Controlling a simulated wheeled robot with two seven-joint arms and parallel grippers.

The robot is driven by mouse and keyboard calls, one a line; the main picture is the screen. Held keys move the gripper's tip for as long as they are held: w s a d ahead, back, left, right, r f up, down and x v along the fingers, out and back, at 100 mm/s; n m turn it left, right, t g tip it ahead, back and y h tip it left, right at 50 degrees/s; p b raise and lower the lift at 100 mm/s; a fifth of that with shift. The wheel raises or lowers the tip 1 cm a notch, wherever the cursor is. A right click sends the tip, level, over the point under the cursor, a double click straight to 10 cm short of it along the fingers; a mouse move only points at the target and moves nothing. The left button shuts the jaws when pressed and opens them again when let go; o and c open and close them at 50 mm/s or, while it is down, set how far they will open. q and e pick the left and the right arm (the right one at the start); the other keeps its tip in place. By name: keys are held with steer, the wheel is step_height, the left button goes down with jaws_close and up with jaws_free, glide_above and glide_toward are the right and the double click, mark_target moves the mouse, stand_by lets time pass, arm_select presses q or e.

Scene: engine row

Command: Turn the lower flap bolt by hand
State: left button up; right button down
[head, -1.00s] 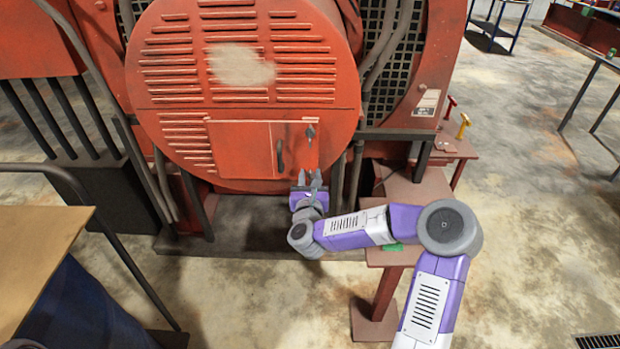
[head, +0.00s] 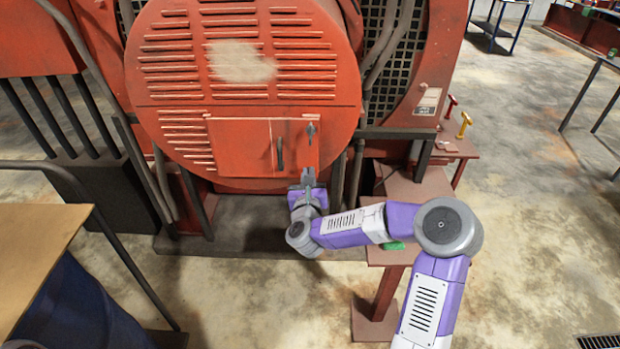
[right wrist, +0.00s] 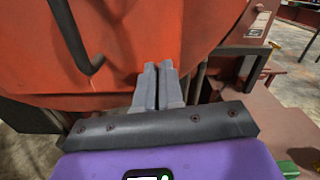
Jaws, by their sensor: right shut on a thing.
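The red flap (head: 240,150) is a rectangular panel low on the round louvred engine cover (head: 180,60). An upper bolt (head: 311,131) shows as a small grey piece at the flap's right edge. My right gripper (head: 308,174) is at the flap's lower right corner with its fingers together, shut on the lower flap bolt, which the fingers hide. In the right wrist view the gripper's grey fingers (right wrist: 158,72) lie close together against the red surface. My left gripper is out of view.
A dark handle (head: 280,153) stands out from the flap, left of the gripper. A brown bench (head: 400,187) is below my right forearm, with a green item (head: 394,246) on it. A red-handled tool (head: 451,106) and a yellow-handled tool (head: 464,124) stand further right. Pipes flank the cover.

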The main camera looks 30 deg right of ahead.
steer(key=n+b, duration=0.2)
steer(key=n, duration=0.2)
steer(key=a+f+n+b, duration=0.1)
steer(key=n+b, duration=0.2)
steer(key=n, duration=0.1)
steer(key=w+a+n+b, duration=0.1)
steer(key=n+b, duration=0.2)
steer(key=n, duration=0.1)
steer(key=shift+f+n, duration=0.35)
steer(key=shift+n, duration=0.05)
steer(key=n, duration=0.1)
steer(key=n+b, duration=0.1)
steer(key=n, duration=0.1)
steer(key=shift+f+n, duration=0.3)
steer(key=shift+f, duration=0.05)
steer(key=shift+s+d+f+n+p, duration=0.2)
steer(key=shift+d+f+n+p, duration=0.2)
steer(key=shift+n, duration=2.55)
steer(key=shift+s+d+f+n+p, duration=0.2)
steer(key=shift+d+f+n+p, duration=0.25)
steer(key=shift+n, duration=2.55)
steer(key=shift+s+d+f+n+p, duration=0.2)
steer(key=shift+d+f+n+p, duration=0.2)
steer(key=shift+n, duration=2.55)
